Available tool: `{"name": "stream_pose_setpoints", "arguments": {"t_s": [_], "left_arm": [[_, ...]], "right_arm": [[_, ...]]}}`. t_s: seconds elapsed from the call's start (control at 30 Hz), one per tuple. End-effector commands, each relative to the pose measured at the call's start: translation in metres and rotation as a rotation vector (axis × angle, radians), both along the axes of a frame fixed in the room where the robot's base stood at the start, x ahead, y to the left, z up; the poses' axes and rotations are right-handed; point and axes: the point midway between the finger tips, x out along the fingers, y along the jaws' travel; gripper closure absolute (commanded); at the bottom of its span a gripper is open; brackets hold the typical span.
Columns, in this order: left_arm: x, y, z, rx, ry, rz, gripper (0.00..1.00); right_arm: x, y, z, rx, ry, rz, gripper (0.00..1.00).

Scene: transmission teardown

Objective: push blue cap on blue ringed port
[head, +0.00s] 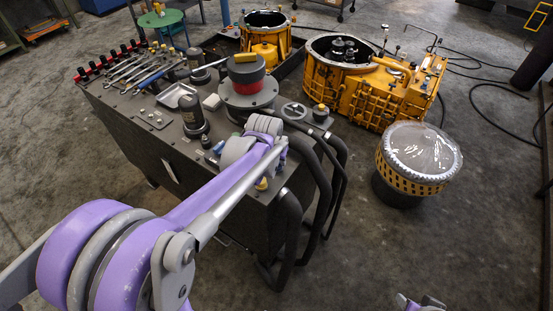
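My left arm reaches from the lower left across the grey workbench (135,130). Its wrist end (265,127) is over the bench's near right corner, and I cannot make out the gripper's fingers there. A small blue spot (219,146) shows on the bench top just left of the wrist; I cannot tell whether it is the blue cap or the blue ringed port. Small yellow-topped fittings (262,184) stand at the bench edge, partly behind the arm. Only a small purple and grey piece of my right arm (421,303) shows at the bottom edge.
Wrenches (127,72), dark cylinders (194,115) and a red-banded unit (247,80) crowd the bench top. Thick dark hoses (333,180) hang off its right end. Yellow housings (365,100) and a clear-topped drum (420,155) stand beyond.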

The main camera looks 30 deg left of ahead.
Motion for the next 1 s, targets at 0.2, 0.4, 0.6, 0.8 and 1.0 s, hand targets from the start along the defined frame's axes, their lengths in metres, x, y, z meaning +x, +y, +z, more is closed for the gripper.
{"name": "stream_pose_setpoints", "arguments": {"t_s": [0.2, 0.4, 0.6, 0.8, 1.0], "left_arm": [[-0.0002, 0.0, -0.0047, 0.0, 0.0, 0.0, 1.0], [-0.0001, 0.0, -0.0042, 0.0, 0.0, 0.0, 0.58], [-0.0001, 0.0, -0.0042, 0.0, 0.0, 0.0, 0.29], [-0.0002, 0.0, -0.0041, 0.0, 0.0, 0.0, 0.29], [-0.0002, 0.0, -0.0041, 0.0, 0.0, 0.0, 0.29]], "right_arm": [[-0.0012, 0.0, -0.0042, 0.0, 0.002, 0.0, 0.54], [-0.0011, 0.0, -0.0037, 0.0, 0.002, 0.0, 0.54], [-0.0011, 0.0, -0.0037, 0.0, 0.002, 0.0, 0.54], [-0.0011, 0.0, -0.0037, 0.0, 0.002, 0.0, 0.54], [-0.0011, 0.0, -0.0037, 0.0, 0.002, 0.0, 0.54]]}}
